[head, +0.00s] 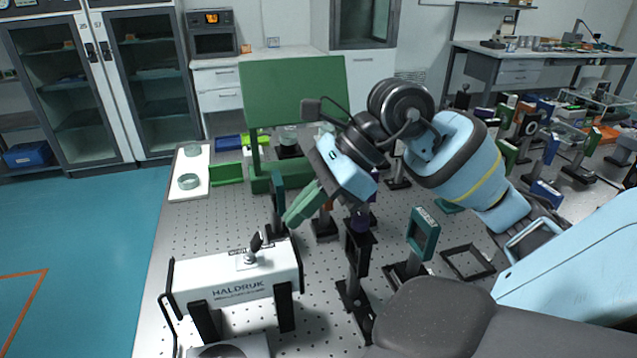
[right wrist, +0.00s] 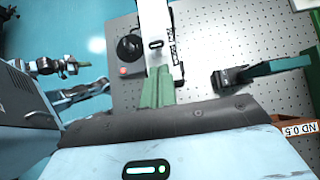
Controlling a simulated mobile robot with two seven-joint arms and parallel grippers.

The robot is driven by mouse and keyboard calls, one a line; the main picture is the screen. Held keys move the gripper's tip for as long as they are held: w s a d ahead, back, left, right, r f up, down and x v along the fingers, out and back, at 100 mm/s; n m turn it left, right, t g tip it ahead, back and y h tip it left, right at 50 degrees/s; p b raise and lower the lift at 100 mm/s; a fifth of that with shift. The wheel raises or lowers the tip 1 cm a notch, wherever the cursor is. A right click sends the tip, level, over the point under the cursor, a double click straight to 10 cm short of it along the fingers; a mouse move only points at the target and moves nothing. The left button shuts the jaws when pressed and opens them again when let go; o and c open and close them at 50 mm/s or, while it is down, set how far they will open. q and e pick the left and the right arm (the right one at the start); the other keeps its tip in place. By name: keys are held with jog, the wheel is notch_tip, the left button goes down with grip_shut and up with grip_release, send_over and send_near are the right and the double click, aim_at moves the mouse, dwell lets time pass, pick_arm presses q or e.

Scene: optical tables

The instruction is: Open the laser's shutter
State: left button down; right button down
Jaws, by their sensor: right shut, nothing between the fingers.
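The laser (head: 238,288) is a white box marked HALDRUK on black legs, at the lower left of the head view. A small shutter lever with a dark tip (head: 256,243) stands up, tilted, from its top. The laser's white body (right wrist: 151,12) also shows at the top of the right wrist view, with a dark slot-like part on it. My right gripper (head: 290,218) has its green fingers shut and empty, above and right of the lever. Its fingers (right wrist: 157,90) point toward the laser in the wrist view. My left gripper shows only small at the left there; its jaws are unclear.
Post-mounted optics, including a green frame (head: 423,232), stand right of the laser on the perforated table (head: 185,235). A green panel (head: 295,95) rises behind. A grey unit (head: 235,348) sits in front of the laser. The blue floor at left is clear.

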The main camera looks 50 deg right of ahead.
aim_at(257, 242)
jog(key=shift+x, duration=2.1)
jog(key=shift+d+r, duration=0.1)
